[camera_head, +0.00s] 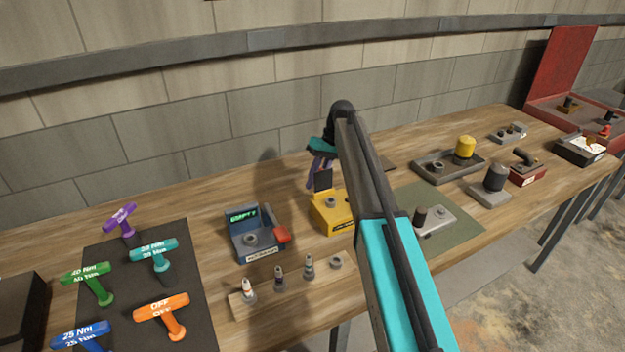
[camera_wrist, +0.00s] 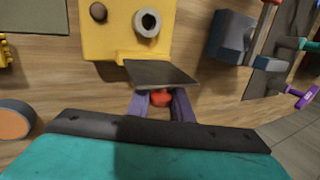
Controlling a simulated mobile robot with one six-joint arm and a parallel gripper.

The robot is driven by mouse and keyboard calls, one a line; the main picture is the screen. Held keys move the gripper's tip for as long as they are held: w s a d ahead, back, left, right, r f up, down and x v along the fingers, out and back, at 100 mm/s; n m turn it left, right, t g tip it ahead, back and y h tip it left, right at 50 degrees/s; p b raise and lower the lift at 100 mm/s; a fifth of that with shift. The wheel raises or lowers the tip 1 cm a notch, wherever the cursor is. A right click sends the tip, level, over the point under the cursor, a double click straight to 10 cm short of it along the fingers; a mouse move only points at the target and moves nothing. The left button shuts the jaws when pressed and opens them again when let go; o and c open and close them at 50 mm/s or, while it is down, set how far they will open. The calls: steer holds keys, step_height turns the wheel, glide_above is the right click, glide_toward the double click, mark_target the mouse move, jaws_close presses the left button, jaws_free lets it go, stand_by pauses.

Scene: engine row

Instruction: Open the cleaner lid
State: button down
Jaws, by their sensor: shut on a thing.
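The cleaner is a yellow box (camera_head: 331,222) near the middle of the bench, with a round socket on its top. In the head view my gripper (camera_head: 318,172) is behind the lid, partly hidden.
A blue box (camera_head: 254,238) reading "EMPTY" stands left of the cleaner. A wooden strip (camera_head: 290,303) with small plugs lies in front. Several T-handles stand on a dark mat (camera_head: 205,300). A green mat (camera_head: 455,225) lies right, partly behind my arm. The wall (camera_head: 200,130) is behind.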

steer(key=shift+d, duration=0.25)
steer(key=c, duration=1.6)
jaws_free()
steer(key=shift+a, duration=0.15)
steer(key=p+v, duration=0.5)
steer(key=v, duration=0.8)
steer(key=shift+r+p, duration=0.3)
steer(key=shift+r, duration=0.1)
